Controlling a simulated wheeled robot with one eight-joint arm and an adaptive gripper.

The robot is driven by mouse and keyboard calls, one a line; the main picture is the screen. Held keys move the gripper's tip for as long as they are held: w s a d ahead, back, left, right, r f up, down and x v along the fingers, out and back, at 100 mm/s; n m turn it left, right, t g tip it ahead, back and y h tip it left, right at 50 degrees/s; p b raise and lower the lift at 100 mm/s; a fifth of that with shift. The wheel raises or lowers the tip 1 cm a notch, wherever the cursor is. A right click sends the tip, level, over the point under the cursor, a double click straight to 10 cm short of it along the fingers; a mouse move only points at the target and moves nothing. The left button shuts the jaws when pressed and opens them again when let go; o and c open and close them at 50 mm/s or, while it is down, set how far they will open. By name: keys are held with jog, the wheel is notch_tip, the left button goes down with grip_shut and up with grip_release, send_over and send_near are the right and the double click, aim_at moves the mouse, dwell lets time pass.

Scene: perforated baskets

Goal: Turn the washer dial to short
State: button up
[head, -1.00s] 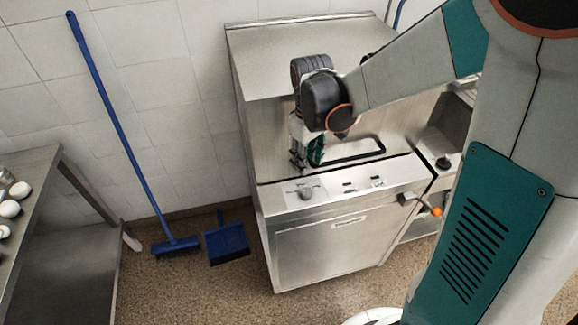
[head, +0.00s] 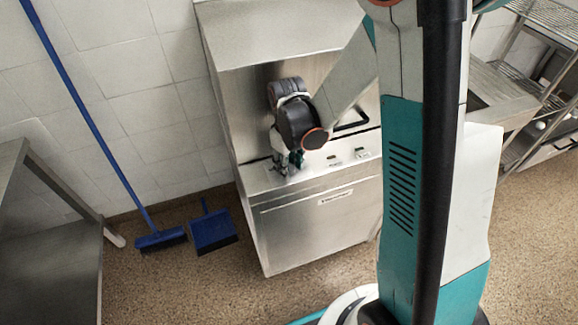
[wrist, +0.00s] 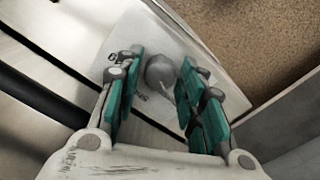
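The washer (head: 320,222) is a stainless steel machine against the tiled wall, with a control panel along its front top edge. The round grey dial (wrist: 160,71) sits on a pale label plate on that panel, with partly readable print around it. My gripper (wrist: 158,88) is open, with its teal finger pads on either side of the dial and a visible gap to each side. In the head view my gripper (head: 288,164) is at the left end of the panel and hides the dial.
A dark bar handle (head: 351,121) is on the washer's upper part. Small switches (head: 345,157) sit right of the dial. A blue broom (head: 95,125) and dustpan (head: 212,231) are at left. A steel table (head: 50,210) stands far left.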

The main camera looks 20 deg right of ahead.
jog(key=c, duration=0.8)
jog(key=shift+m, duration=0.3)
jog(key=m+b, duration=0.1)
jog(key=m, duration=0.4)
jog(key=shift+f, duration=0.1)
jog(key=m+b, duration=0.1)
jog(key=m, duration=0.5)
jog(key=shift+w, duration=0.1)
dwell(0.3)
jog(key=o, duration=0.8)
